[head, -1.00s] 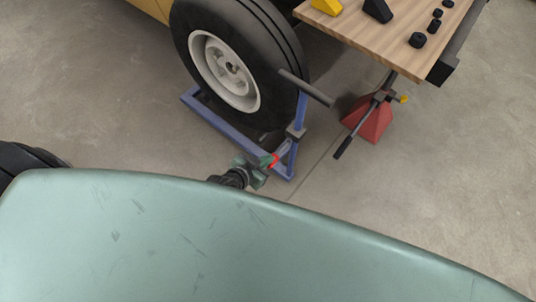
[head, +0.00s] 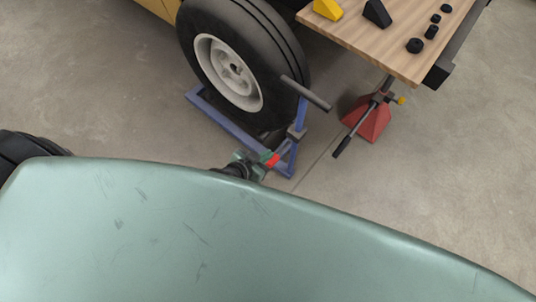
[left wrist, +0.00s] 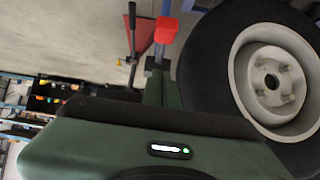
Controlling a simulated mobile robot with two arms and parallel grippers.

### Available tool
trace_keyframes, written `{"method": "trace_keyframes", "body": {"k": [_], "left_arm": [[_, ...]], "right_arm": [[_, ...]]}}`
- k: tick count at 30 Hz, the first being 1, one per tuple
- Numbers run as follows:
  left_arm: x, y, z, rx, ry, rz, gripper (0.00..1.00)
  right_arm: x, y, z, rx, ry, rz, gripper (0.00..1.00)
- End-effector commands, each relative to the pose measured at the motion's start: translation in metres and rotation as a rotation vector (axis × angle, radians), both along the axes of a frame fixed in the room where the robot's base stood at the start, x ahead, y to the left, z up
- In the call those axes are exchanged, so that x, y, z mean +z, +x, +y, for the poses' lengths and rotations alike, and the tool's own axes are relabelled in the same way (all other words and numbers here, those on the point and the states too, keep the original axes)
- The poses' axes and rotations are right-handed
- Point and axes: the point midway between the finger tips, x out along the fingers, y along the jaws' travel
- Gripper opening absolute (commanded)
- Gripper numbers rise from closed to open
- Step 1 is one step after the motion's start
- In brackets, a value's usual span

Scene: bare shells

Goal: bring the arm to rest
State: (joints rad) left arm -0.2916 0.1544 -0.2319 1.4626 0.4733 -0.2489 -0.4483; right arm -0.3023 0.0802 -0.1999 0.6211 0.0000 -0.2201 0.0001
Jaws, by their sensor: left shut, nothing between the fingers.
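My left gripper (head: 272,160) shows just beyond the edge of my pale green body, low beside the blue wheel dolly (head: 226,124). Its red fingertips are together with nothing between them; they also show in the left wrist view (left wrist: 165,30). The gripper appears near the dolly's upright post; I cannot tell whether it touches. A large black tyre with a white rim (head: 229,72) stands on the dolly, and it fills the right of the left wrist view (left wrist: 272,78). Most of my left arm is hidden behind my body. My right gripper is not in view.
A wooden bench top (head: 400,40) with yellow and black wedges and several black round pieces stands at the upper right. A red jack stand (head: 372,122) with a dark handle is below it. Bare concrete floor (head: 450,165) is open at the right.

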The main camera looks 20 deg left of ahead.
Motion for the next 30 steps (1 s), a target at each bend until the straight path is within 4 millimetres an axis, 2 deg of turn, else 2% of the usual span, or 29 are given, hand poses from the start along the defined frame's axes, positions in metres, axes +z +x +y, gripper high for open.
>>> {"method": "trace_keyframes", "body": {"k": [1, 9, 15, 22, 24, 26, 29, 30], "left_arm": [[0.000, -0.018, 0.006, -0.003, 0.004, 0.011, 0.00], [0.022, -0.062, 0.022, -0.001, 0.003, 0.007, 0.00], [0.029, -0.075, 0.027, 0.000, 0.002, 0.005, 0.00], [0.028, -0.077, 0.028, 0.001, 0.003, 0.008, 0.00], [0.018, -0.080, 0.030, 0.007, 0.008, 0.026, 0.00], [0.000, -0.086, 0.035, 0.018, 0.022, 0.060, 0.00], [-0.050, -0.110, 0.047, 0.047, 0.055, 0.162, 0.00], [-0.074, -0.124, 0.053, 0.060, 0.074, 0.215, 0.00]], "right_arm": [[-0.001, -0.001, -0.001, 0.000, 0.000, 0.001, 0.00], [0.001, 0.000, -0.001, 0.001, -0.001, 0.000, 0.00], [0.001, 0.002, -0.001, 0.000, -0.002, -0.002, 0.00], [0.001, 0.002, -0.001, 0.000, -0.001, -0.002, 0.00], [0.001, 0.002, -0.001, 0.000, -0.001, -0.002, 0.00], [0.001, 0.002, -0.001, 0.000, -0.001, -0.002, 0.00], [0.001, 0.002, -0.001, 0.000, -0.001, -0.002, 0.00], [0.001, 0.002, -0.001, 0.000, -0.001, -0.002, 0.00]]}}
